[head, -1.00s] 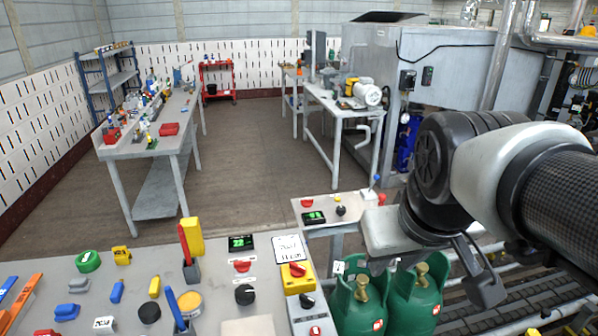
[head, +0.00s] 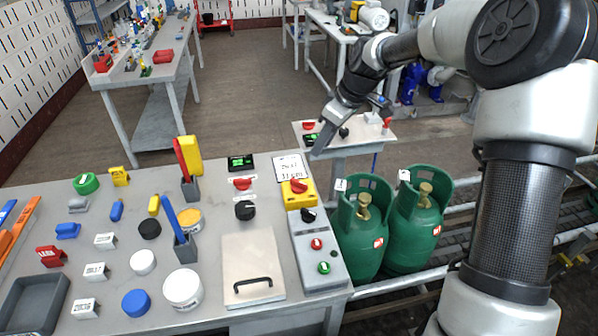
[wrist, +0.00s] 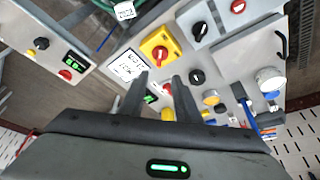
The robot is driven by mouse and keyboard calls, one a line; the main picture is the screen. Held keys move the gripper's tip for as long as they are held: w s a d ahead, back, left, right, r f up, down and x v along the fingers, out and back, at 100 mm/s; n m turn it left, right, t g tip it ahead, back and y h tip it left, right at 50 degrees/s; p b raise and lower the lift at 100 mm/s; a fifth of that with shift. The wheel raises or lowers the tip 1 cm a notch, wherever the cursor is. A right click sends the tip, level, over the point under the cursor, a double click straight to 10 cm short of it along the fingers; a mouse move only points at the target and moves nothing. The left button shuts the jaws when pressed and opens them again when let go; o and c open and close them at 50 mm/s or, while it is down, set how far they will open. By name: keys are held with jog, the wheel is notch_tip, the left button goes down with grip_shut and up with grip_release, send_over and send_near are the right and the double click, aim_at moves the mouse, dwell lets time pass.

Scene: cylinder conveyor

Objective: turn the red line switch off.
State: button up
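Several red switches show and I cannot tell which is the red line switch. A red rotary knob sits on a yellow box (head: 299,187) on the near bench; the yellow box also shows in the wrist view (wrist: 160,47), ahead of the fingertips. Another red knob (head: 242,183) lies left of it, below a green display; a red knob in the wrist view (wrist: 167,88) shows between the fingers. A third red knob (head: 308,126) is on the small far panel. My gripper (head: 318,148) points down behind the bench's far edge, near that panel. Its fingers (wrist: 160,78) are apart and empty.
Two green gas cylinders (head: 360,234) stand right of the bench. A grey button box (head: 319,254) and a handled lid (head: 252,264) lie in front. Coloured lids and blocks crowd the bench's left.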

aim_at(300, 182)
jog(key=x, duration=1.7)
jog(key=shift+w+a+f+b, duration=0.1)
jog(key=shift+a+f+b, duration=0.1)
jog(key=shift+f+b, duration=0.15)
grip_shut()
